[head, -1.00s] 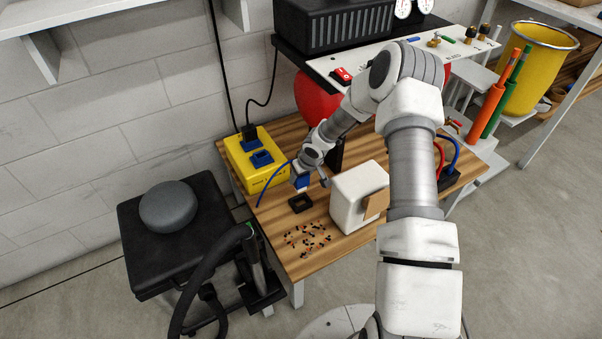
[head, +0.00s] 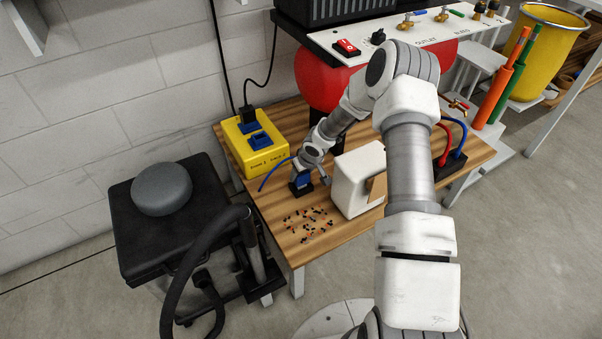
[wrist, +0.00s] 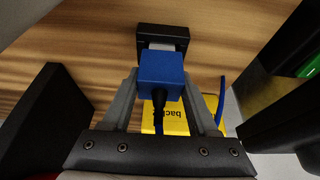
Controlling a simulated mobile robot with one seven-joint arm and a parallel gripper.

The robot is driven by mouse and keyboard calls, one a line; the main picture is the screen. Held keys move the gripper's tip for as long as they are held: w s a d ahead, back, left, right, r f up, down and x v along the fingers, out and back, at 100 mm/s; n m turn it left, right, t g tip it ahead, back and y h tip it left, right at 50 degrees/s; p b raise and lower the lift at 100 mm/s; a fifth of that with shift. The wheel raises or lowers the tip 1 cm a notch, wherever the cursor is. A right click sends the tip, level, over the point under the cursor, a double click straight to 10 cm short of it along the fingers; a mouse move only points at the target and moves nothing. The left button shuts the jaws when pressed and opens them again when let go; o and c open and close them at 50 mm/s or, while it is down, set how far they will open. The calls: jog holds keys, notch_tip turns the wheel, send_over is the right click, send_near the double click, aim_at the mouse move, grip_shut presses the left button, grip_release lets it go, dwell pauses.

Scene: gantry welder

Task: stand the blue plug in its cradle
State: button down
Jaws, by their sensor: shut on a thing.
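The blue plug (head: 302,181) is low over the table in the head view, right at its black cradle (head: 296,191). In the wrist view my gripper (wrist: 161,80) is shut on the blue plug (wrist: 160,68), one finger on each side. A pale end of the plug points at the square black cradle (wrist: 150,32) and overlaps its opening. I cannot tell how deep the plug is in it. The blue cable (head: 272,173) trails left from the plug.
A yellow box (head: 240,150) with blue sockets stands left of the plug. A white block (head: 355,178) stands close on the right. Small loose bits (head: 308,225) lie in front. A red tank (head: 325,90) is behind.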

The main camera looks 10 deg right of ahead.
jog(key=shift+f, duration=0.45)
jog(key=shift+c, duration=0.4)
grip_release()
jog(key=p+v, duration=0.6)
jog(key=v, duration=1.1)
jog(key=shift+s+r, duration=0.15)
jog(key=shift+r, duration=0.1)
